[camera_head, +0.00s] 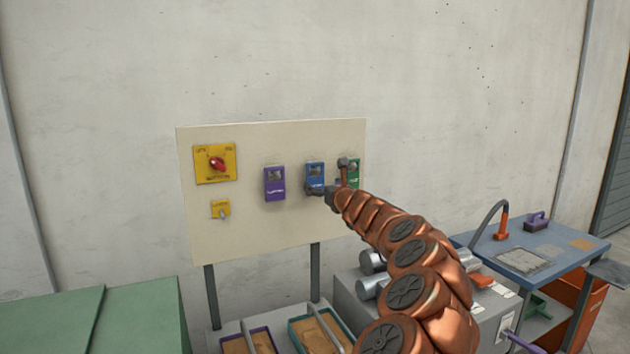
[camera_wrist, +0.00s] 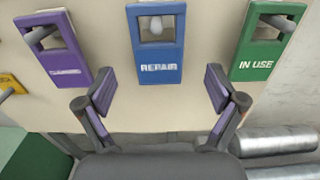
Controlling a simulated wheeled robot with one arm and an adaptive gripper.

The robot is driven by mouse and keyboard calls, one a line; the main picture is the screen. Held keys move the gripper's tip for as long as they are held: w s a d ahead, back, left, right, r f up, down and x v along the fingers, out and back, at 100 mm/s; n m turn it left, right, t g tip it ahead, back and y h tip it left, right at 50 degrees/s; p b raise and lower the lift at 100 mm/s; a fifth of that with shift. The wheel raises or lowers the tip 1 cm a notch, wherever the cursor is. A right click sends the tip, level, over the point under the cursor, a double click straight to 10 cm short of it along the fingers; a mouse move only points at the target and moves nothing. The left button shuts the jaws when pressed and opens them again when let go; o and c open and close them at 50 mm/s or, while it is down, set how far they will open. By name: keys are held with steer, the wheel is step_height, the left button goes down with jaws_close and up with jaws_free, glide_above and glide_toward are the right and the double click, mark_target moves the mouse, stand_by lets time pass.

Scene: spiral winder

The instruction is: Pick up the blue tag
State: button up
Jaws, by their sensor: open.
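The blue tag (camera_wrist: 158,66), marked "REPAIR", hangs from a peg through its square window on the cream board. It also shows in the head view (camera_head: 315,173), partly covered at its lower right by my gripper. My gripper (camera_wrist: 160,90) is open, its two fingers spread to the left and right of the tag's lower part in the wrist view. The fingers look apart from the tag, with nothing between them held. How far the fingertips are from the board is hard to tell.
A purple tag (camera_head: 274,184) hangs to the left and a green tag (camera_wrist: 262,55), marked "IN USE", to the right. The board (camera_head: 240,240) also bears a yellow switch panel (camera_head: 203,172) and a small yellow lock-like piece (camera_head: 216,209). A blue-topped bench (camera_head: 570,246) stands at right.

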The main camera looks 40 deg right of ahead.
mark_target(316, 177)
steer(key=shift+p+x, duration=0.6)
steer(key=shift+x, duration=0.6)
steer(key=shift+p+x, duration=0.75)
steer(key=shift+x, duration=0.95)
steer(key=shift+a, duration=0.15)
steer(key=c, duration=1.3)
steer(key=shift+o, duration=0.2)
steer(key=shift+r, duration=0.7)
steer(key=b+v, duration=0.5)
steer(key=v, duration=1.3)
